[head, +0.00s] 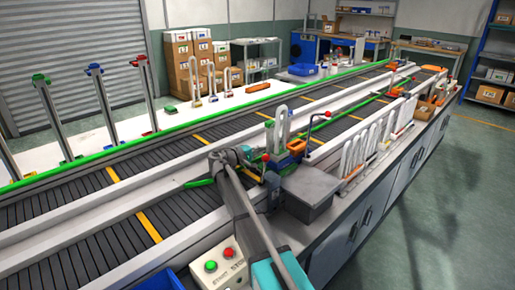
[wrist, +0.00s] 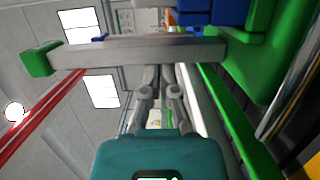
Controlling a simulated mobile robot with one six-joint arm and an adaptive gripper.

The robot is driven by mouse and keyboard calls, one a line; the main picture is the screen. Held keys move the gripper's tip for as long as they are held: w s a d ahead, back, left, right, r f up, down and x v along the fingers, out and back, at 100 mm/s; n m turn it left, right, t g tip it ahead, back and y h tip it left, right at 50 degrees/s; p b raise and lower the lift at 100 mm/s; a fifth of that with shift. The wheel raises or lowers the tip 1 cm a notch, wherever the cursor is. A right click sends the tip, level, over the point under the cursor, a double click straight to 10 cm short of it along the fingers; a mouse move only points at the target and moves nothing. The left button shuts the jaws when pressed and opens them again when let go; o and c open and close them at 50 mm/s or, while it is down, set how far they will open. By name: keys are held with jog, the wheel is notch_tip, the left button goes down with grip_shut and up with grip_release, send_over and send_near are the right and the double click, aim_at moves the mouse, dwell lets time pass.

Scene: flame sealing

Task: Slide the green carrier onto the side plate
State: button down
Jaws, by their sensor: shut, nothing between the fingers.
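The green carrier (head: 284,160) sits at the near edge of the conveyor in the head view, with blue and orange parts and a pale upright loop on it. A large green body (wrist: 262,65) with blue blocks (wrist: 212,12) fills the upper right of the wrist view. The grey side plate (head: 312,187) lies just in front of the carrier, its top bare. My gripper (wrist: 160,72) is shut and empty. Its fingertips are close to a grey bar (wrist: 130,52) with a green end (wrist: 40,60); I cannot tell whether they touch. My arm hides part of the carrier's left side.
The slatted conveyor (head: 80,200) runs from near left to far right. White upright pieces (head: 360,150) stand in a row right of the plate. A control box (head: 222,262) with green and red buttons is in front. Posts (head: 102,100) stand at the back left.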

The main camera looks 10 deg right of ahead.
jog(key=shift+s+d, duration=0.4)
jog(key=shift+s, duration=0.15)
jog(key=shift+a, duration=0.15)
jog(key=shift+s+a, duration=0.15)
jog(key=shift+a, duration=0.35)
jog(key=v, duration=1)
jog(key=shift+s+a+r, duration=0.1)
jog(key=shift+s+a, duration=0.1)
jog(key=shift+a, duration=0.1)
